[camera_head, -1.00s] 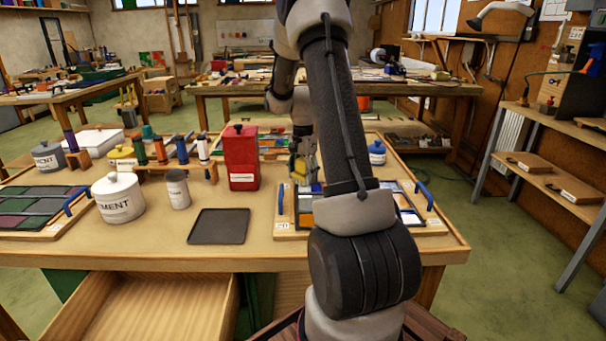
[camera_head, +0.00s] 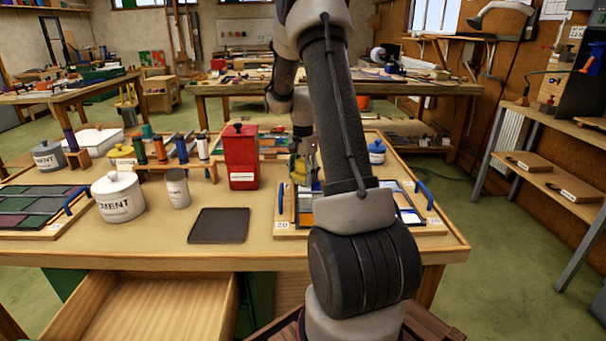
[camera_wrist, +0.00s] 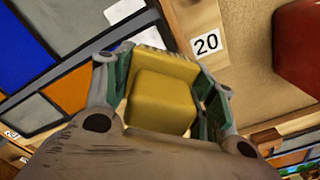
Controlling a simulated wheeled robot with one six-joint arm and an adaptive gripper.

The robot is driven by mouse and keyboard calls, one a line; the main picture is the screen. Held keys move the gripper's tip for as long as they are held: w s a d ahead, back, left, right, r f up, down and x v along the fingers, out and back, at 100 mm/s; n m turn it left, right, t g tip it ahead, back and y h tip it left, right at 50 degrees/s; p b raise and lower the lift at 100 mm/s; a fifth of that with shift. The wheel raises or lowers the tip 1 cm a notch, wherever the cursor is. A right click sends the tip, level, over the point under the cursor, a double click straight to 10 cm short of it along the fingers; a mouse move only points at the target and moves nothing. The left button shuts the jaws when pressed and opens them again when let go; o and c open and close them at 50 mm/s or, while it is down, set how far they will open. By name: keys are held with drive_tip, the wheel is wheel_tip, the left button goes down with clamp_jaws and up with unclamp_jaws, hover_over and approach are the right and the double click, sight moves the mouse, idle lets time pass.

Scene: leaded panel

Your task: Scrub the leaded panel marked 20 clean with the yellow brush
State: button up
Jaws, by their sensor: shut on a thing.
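The leaded panel marked 20 (camera_head: 303,219) lies on the bench, partly hidden behind my arm in the head view. In the wrist view its glass (camera_wrist: 30,70) shows blue, orange, grey and white panes between dark lead lines, with the tag 20 (camera_wrist: 206,43) on its wooden frame. My gripper (camera_wrist: 160,95) is shut on the yellow brush (camera_wrist: 163,97) and holds it over the panel. In the head view the gripper (camera_head: 303,165) is above the panel's back part.
A red canister (camera_head: 241,160) stands left of the panel. A dark tray (camera_head: 219,226) lies in front of it. White cement pot (camera_head: 118,197), grey tin (camera_head: 176,190) and a second panel (camera_head: 38,208) are farther left. A small blue-lidded jar (camera_head: 377,152) stands behind right.

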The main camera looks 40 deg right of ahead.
sight(304, 196)
drive_tip(key=shift+f, duration=0.15)
idle(0.6)
drive_tip(key=shift+s+a, duration=0.8)
drive_tip(key=shift+s, duration=0.25)
drive_tip(key=shift+s, duration=0.1)
drive_tip(key=shift+s+a, duration=0.8)
drive_tip(key=shift+s, duration=0.1)
drive_tip(key=shift+s+a, duration=0.75)
drive_tip(key=shift+s, duration=0.35)
drive_tip(key=shift+f, duration=0.1)
drive_tip(key=shift+s, duration=0.1)
